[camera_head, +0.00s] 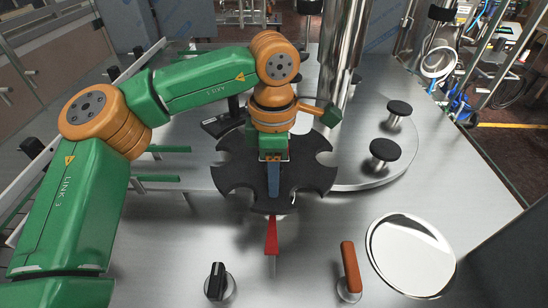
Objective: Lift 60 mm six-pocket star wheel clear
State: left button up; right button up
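The black star wheel (235,173), with rounded pockets cut into its rim, lies level over the steel deck in the middle of the head view. My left gripper (273,190) points down over the middle of the wheel. A narrow blue-grey part shows below its green body, against the wheel. The wrist and gripper hide the wheel's hub and part of its far side. I cannot tell whether the fingers are open or closed on the wheel. I also cannot tell any gap beneath the wheel. My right gripper is not in view.
A red pointed piece (271,235) stands just in front of the wheel. A black knob (216,281), an orange-brown handle (350,267) and a shiny round plate (410,254) are nearer. Black-topped posts (384,151) stand at right, and a thick steel column (340,60) rises behind.

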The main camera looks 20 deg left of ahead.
pick_arm(q)
grip_shut()
dwell(1.1)
